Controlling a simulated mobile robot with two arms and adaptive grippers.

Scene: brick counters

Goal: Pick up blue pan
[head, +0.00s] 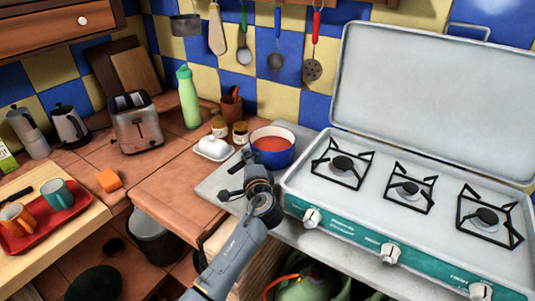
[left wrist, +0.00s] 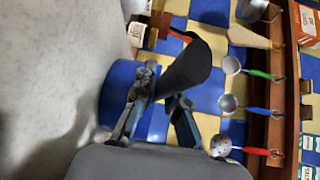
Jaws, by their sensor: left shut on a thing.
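The blue pan (head: 285,157) has a pale rim and reddish contents, and sits at the left side of the stove over the grey counter. My left gripper (head: 243,178) is just in front of and left of it in the head view. In the left wrist view, the pan's blue side (left wrist: 117,88) shows behind the fingers. Its dark handle (left wrist: 188,68) passes between the fingers of the left gripper (left wrist: 160,108), which is shut on it. The pan looks upright; whether its base touches the counter is hidden. My right gripper is not in view.
The stove (head: 385,240) with its lid raised stands close on the right. A white butter dish (head: 213,148) and small jars (head: 240,132) are close behind and left. A toaster (head: 136,122) and a green bottle (head: 188,97) stand further left. Utensils hang on the wall above.

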